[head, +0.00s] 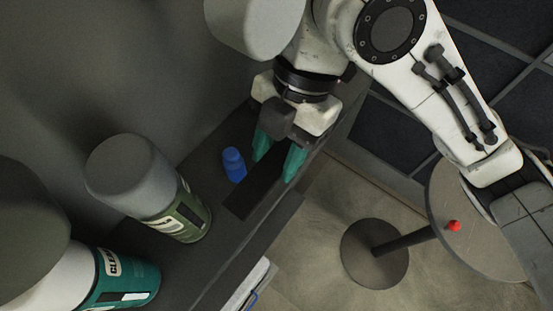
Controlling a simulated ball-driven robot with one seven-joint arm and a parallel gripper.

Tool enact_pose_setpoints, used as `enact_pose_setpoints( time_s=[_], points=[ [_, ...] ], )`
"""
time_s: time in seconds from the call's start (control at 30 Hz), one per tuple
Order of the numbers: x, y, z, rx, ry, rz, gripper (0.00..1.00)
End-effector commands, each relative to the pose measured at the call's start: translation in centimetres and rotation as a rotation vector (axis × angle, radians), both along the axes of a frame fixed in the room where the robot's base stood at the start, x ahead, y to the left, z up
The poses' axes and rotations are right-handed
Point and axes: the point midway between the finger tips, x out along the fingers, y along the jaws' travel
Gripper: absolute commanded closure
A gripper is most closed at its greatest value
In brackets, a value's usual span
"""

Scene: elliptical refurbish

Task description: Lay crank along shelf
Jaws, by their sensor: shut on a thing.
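My gripper (276,160) points down over the dark shelf (190,267), with its two teal fingertips on either side of a dark, flat bar. The bar, which I take to be the crank (250,192), is gripped near its upper end. Its length runs along the shelf, from lower left to upper right. Its upper end is partly hidden by the fingers. I cannot tell whether its underside touches the shelf.
A small blue bottle (234,166) stands close to the left of the crank. A green can (183,214) and a teal can (122,280) stand farther along the shelf. A round table (480,225) with a red object (453,226) stands at right.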

Motion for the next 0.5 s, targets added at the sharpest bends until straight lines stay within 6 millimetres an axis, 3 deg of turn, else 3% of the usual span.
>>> enact_pose_setpoints(
  time_s=[0.23, 0.5],
  points=[
    [0.0, 0.0, -3.0, 0.001, 0.002, -0.003, 1.00],
    [0.0, 0.0, -3.6, 0.001, -0.002, -0.002, 1.00]
  ],
)
